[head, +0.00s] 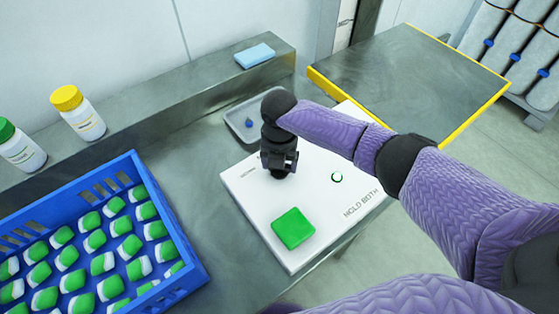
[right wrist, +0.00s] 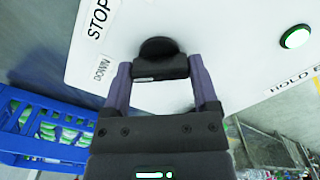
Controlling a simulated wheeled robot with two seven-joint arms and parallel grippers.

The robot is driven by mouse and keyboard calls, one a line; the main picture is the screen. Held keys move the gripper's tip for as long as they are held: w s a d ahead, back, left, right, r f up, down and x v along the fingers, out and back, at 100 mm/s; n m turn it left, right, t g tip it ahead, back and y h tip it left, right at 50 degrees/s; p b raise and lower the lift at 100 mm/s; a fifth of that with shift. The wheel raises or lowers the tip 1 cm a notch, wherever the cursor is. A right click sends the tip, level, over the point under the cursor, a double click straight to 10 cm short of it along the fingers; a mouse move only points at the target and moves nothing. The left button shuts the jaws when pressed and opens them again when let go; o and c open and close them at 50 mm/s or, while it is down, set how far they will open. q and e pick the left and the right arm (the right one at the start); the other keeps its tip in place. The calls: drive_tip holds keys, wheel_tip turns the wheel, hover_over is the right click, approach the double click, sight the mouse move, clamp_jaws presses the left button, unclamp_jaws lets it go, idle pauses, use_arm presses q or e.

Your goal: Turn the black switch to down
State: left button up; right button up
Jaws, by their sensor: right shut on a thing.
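The black switch (right wrist: 158,52) has a round base and a bar-shaped handle on the white panel (right wrist: 225,50). In the right wrist view my right gripper (right wrist: 160,72) has one finger at each end of the handle and is shut on it. A "DOWN" label (right wrist: 103,70) is printed to the left of the switch, near a larger "STOP" label (right wrist: 98,18). In the head view the right gripper (head: 279,172) points down at the panel (head: 318,215), and it mostly hides the switch. My left gripper is not in view.
The panel carries a green square pad (head: 293,228) and a round green-ringed button (head: 337,177). A blue crate (head: 188,238) of green-and-white packs stands at left. Behind are a grey tray (head: 235,122), two bottles and a light blue block (head: 255,55). A yellow-edged table (head: 410,70) is at right.

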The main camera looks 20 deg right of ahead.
drive_tip(key=shift+n, duration=0.3)
drive_tip(key=o, duration=1.1)
drive_tip(key=shift+r, duration=0.1)
wheel_tip(320, 180, up, 9)
drive_tip(key=shift+f+p, duration=0.1)
drive_tip(key=shift+p, duration=1.15)
drive_tip(key=shift+r, duration=0.5)
